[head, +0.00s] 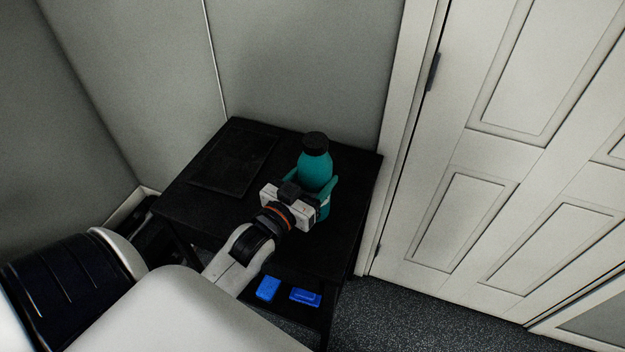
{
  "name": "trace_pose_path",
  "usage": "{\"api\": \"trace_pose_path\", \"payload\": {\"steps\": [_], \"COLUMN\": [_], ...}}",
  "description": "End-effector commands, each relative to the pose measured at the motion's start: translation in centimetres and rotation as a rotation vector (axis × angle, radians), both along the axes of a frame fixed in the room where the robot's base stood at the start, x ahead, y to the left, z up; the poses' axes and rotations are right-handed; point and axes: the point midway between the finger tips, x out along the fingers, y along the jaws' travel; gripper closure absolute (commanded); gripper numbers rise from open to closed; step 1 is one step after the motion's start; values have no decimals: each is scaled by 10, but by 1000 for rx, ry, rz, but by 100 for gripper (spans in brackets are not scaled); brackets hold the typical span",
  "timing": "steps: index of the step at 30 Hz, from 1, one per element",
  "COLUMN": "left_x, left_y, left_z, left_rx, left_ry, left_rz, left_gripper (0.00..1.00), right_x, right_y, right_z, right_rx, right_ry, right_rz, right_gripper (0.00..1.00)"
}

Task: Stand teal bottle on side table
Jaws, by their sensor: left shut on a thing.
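The teal bottle (315,168) with a black cap stands upright over the black side table (338,243), toward its right part. My left gripper (318,193) is shut around the bottle's body from the front left. The gripper hides the lower part of the bottle, so I cannot tell whether its base touches the tabletop. My right gripper is not in the head view.
A flat dark panel (233,162) lies on the left part of the tabletop. Two blue items, one (267,288) beside another (305,297), lie on the lower shelf. Grey walls stand behind and left. A white panelled door (490,130) is at the right, with dark speckled floor before it.

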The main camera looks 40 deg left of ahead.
Motion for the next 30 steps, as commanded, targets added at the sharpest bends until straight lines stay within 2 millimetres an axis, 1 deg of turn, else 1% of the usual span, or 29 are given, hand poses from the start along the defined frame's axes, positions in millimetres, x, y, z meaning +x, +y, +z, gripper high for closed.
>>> {"api": "trace_pose_path", "payload": {"steps": [1, 3, 10, 13, 14, 15, 18, 25, 28, 30], "left_x": [0, 0, 0, 0, 0, 0, 0, 0, 0, -7], "left_y": [0, 0, -1, 0, 0, 0, 0, 0, 0, 0], "left_z": [-6, -9, -9, -12, -13, -12, -12, -12, -8, -10], "left_rx": [0, 0, 0, 0, -1, 0, 0, 0, 0, 0], "left_ry": [0, -1, -2, -2, -1, -1, -1, -1, -2, 1], "left_rz": [0, -1, -1, -1, -1, -1, -1, -1, -1, -1], "left_gripper": [63, 63, 63, 63, 37, 30, 17, 17, 17, 17], "right_x": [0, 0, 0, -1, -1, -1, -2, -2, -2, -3], "right_y": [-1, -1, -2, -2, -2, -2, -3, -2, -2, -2], "right_z": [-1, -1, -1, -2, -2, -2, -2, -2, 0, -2], "right_rx": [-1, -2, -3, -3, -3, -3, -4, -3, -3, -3], "right_ry": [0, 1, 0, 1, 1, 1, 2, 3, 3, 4], "right_rz": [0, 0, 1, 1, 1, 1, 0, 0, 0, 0], "right_gripper": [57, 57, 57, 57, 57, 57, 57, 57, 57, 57]}}
